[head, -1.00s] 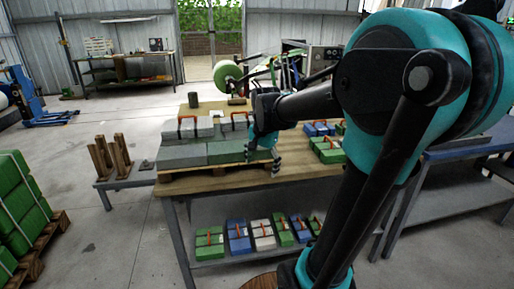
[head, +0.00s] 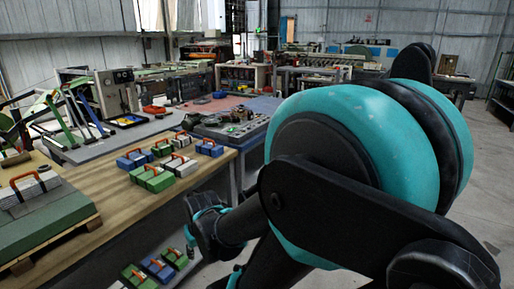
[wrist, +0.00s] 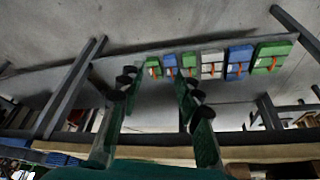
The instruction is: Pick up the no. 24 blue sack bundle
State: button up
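Several blue sack bundles with orange handles show in the head view. One blue bundle (head: 132,160) is at the left of the group on the wooden tabletop (head: 110,190), and another blue bundle (head: 209,147) is at its right. A third blue bundle (head: 157,268) is on the lower shelf. In the wrist view, blue bundles (wrist: 239,61) stand in a row with green and white ones. The numbers are too small to read, so I cannot tell which is no. 24. My gripper (head: 192,222) is beside the table edge, with its fingers (wrist: 158,82) apart and empty.
Green bundles (head: 153,178) and a white bundle (head: 180,165) stand close among the blue ones. A pallet (head: 60,237) with stacked sacks is at the left. A bench with machine parts (head: 232,128) lies beyond the table. Open floor (head: 480,190) is at the right.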

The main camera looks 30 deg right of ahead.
aim_at(208, 149)
jog(key=i+j+z, duration=0.3)
jog(key=z, duration=0.2)
jog(key=i+j+z, duration=0.3)
jog(key=j+z, duration=0.2)
